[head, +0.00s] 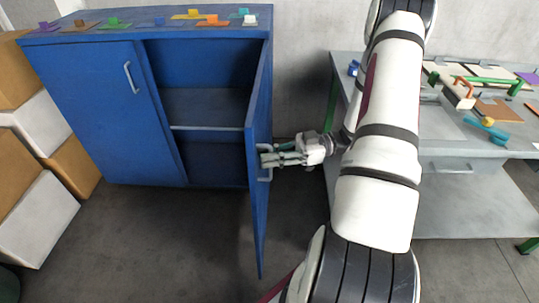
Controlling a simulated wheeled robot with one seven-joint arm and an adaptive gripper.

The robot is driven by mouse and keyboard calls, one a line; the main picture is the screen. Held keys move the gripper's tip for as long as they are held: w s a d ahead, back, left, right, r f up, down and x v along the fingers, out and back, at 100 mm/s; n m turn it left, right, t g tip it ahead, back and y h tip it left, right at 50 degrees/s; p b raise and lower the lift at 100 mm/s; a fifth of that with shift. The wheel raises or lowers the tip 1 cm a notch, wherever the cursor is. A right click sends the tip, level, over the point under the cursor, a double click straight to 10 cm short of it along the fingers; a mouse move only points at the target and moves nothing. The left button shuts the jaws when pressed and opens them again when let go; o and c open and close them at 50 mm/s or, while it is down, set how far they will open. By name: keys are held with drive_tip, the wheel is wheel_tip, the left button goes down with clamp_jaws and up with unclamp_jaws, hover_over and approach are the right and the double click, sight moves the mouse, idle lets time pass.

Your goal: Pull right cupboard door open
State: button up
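The blue cupboard (90,100) stands at the left against the wall. Its right door (259,150) stands wide open, swung out towards me and seen nearly edge-on, so the right half of the inside shows. The door's pale handle (268,174) is on its outer face. My gripper (266,157) is at this handle from the right, its fingertips overlapping it in the picture. I cannot tell whether the fingers are closed on it. The left door (85,110) is shut, with its handle (128,78) near its right edge.
Coloured small parts lie on the cupboard top, such as an orange one (212,21). Cardboard boxes (38,123) are stacked at the left. A grey workbench (480,150) with tools stands at the right. The floor (170,240) before the cupboard is clear.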

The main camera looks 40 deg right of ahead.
drive_tip(key=shift+d, duration=0.1)
drive_tip(key=v, duration=1.1)
drive_tip(key=shift+s+d, duration=0.25)
drive_tip(key=shift+d, duration=0.1)
